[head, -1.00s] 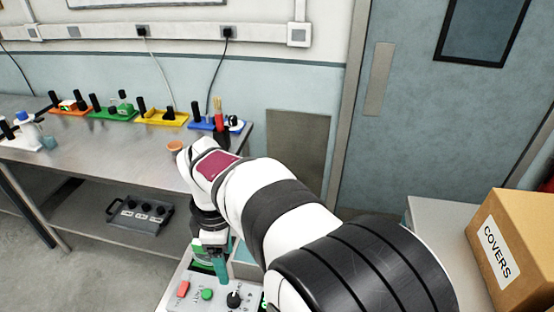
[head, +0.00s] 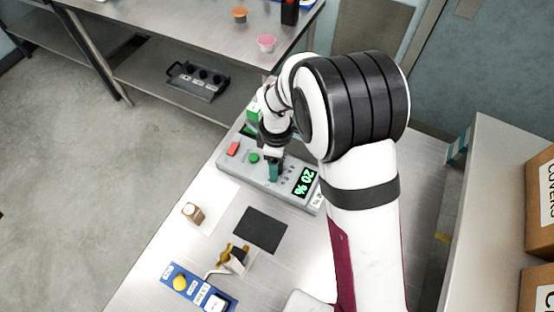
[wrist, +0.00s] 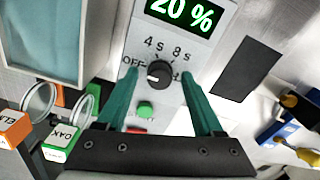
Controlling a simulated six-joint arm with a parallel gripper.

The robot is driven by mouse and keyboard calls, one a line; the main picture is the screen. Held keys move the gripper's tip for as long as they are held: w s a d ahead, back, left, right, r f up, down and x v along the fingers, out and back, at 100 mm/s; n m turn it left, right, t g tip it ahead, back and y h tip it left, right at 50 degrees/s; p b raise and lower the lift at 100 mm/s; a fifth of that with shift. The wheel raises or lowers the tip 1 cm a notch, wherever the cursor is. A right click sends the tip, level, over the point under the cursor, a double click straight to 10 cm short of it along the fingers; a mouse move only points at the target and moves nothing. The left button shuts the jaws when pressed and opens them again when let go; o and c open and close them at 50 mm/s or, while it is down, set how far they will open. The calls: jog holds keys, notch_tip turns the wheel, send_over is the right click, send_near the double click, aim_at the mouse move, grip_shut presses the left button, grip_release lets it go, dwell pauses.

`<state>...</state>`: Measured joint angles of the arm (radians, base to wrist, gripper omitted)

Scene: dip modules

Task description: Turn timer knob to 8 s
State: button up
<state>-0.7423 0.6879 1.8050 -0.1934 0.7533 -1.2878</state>
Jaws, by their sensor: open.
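The timer knob (wrist: 159,73) is black and round, with a white mark that seems to point left, toward the OFF label. In the wrist view, "4 s" and "8 s" are printed above it. It sits on a grey control panel (head: 229,165) with a green display (head: 305,181) reading "20 %". My gripper (wrist: 158,77) is open, its two teal fingers on either side of the knob in the wrist view; I cannot tell whether they touch it. In the head view my gripper (head: 274,176) is over the panel and hides the knob.
A red button (head: 233,148) and a green button (head: 254,158) lie left of my gripper. A dark mat (head: 261,229), a small brown block (head: 192,212) and a blue module (head: 196,287) are on the bench in front. Cardboard boxes (head: 540,200) stand at right.

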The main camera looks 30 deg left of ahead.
grip_shut()
jog(key=shift+m, duration=0.3)
jog(key=m, duration=1.1)
jog(key=shift+m, duration=0.4)
jog(key=m, duration=1.1)
jog(key=shift+s+m, duration=0.1)
jog(key=shift+m, duration=0.2)
